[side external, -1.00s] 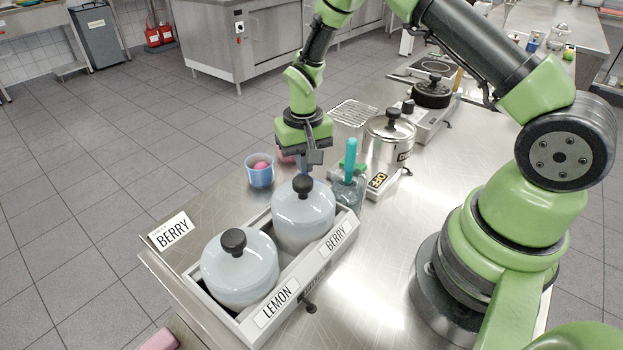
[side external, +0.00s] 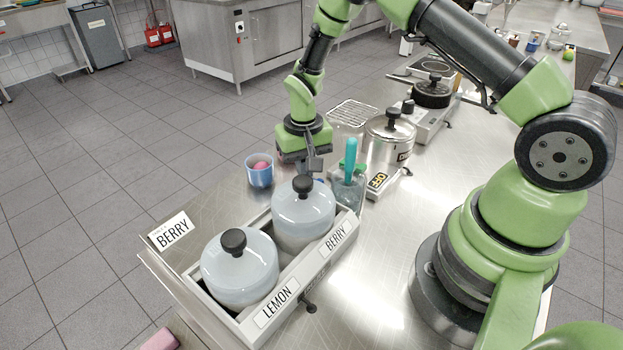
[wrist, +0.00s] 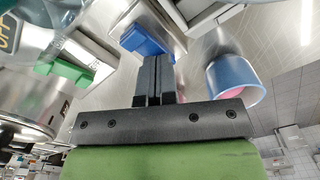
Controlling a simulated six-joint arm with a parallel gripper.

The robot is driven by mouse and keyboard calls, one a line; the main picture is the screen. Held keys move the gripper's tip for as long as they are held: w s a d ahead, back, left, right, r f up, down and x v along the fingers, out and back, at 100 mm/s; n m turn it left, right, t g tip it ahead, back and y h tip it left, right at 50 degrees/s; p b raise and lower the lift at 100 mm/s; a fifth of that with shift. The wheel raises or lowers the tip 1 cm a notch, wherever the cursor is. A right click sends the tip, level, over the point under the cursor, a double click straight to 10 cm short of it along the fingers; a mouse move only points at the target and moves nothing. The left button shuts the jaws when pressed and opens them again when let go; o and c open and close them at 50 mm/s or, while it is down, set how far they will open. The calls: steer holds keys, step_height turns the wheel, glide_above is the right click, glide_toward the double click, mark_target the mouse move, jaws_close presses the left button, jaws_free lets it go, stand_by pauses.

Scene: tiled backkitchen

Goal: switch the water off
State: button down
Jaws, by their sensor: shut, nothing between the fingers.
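My gripper (side external: 315,168) is shut and empty, pointing down behind the far lidded grey pot. In the wrist view its closed fingers (wrist: 155,62) reach a blue block (wrist: 142,40) on a metal strip. I cannot tell whether they touch it. A green block (wrist: 65,70) sits on a pale part to the left; green also shows behind the turquoise handle in the side view (side external: 360,167). A small display (side external: 380,181) beside the steel pot reads OFF. I cannot tell which part controls the water, and no running water is visible.
Two lidded pots (side external: 240,268) sit in a tray (side external: 318,270) labelled LEMON and BERRY. A blue cup (side external: 259,176) with something pink stands left of my gripper. A clear container with a turquoise handle (side external: 350,160) stands close on the right. The steel pot (side external: 388,142) is behind it.

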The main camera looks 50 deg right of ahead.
steer(key=shift+r, duration=3.5)
steer(key=shift+r, duration=0.1)
steer(key=s+a+r+t, duration=0.1)
steer(key=s+r+t, duration=0.15)
steer(key=r, duration=0.55)
steer(key=s+a+r+t, duration=0.15)
steer(key=s+r, duration=0.25)
steer(key=r, duration=0.4)
steer(key=s+a+r+n+t+y, duration=0.1)
steer(key=s+r, duration=0.1)
steer(key=s, duration=0.5)
steer(key=s+a+r+n+t+y, duration=0.1)
steer(key=s+a+r+t, duration=0.1)
steer(key=s, duration=0.4)
steer(key=shift+s+a+r, duration=0.2)
steer(key=shift+s+r, duration=0.15)
steer(key=shift+r, duration=0.35)
